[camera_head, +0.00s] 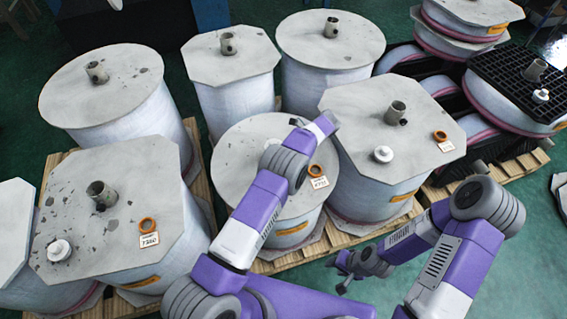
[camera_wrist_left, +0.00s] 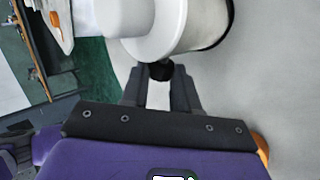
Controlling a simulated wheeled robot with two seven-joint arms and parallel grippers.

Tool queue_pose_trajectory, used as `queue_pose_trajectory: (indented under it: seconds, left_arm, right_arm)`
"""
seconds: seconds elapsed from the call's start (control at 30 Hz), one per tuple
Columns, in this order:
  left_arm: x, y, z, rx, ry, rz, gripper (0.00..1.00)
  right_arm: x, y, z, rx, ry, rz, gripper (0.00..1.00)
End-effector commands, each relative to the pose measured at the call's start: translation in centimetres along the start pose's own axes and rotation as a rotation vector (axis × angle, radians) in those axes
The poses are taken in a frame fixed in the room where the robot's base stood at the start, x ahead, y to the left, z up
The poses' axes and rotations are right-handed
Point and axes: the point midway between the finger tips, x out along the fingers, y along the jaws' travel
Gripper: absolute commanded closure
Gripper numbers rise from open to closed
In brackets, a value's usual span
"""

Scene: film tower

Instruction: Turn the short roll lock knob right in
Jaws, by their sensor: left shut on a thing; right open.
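The short roll (camera_head: 235,160) stands in the middle of the head view, its pale grey top partly covered by my left arm. In the left wrist view, a white stepped knob (camera_wrist_left: 170,38) with a wide round flange fills the upper middle, over the grey top (camera_wrist_left: 260,90). My left gripper (camera_wrist_left: 160,78) has its fingers close together at the knob's lower edge, closed on a small dark piece there; its exact join with the knob is unclear. The head view does not show these fingertips clearly. My right gripper (camera_head: 340,273) is open and empty, low in front of the rolls.
Several taller rolls surround the short roll on wooden pallets (camera_head: 288,264). The right-hand octagonal roll (camera_head: 350,105) has a core stub, a white knob (camera_head: 383,154) and an orange ring (camera_head: 440,136). Another orange ring (camera_head: 314,170) and a label lie beside my left arm. Black pallets stand at right.

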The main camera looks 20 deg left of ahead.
Motion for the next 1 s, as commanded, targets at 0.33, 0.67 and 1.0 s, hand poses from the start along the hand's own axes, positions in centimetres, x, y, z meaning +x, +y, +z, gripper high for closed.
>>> queue_pose_trajectory:
  seconds: [0.33, 0.67, 1.0]
  left_arm:
    - [0.0, 0.1, 0.1, -0.001, 0.000, 0.001, 0.49]
    - [-0.1, 0.2, 0.0, 0.000, 0.000, -0.001, 0.46]
    - [-4.2, 4.1, 0.2, -0.001, 0.000, -0.003, 0.46]
  right_arm:
    - [0.0, 0.0, 0.0, 0.000, 0.000, 0.000, 0.57]
    - [-0.1, 0.0, 0.0, 0.000, 0.000, 0.000, 0.57]
    - [-2.0, -0.8, 0.1, 0.000, 0.000, 0.000, 0.57]
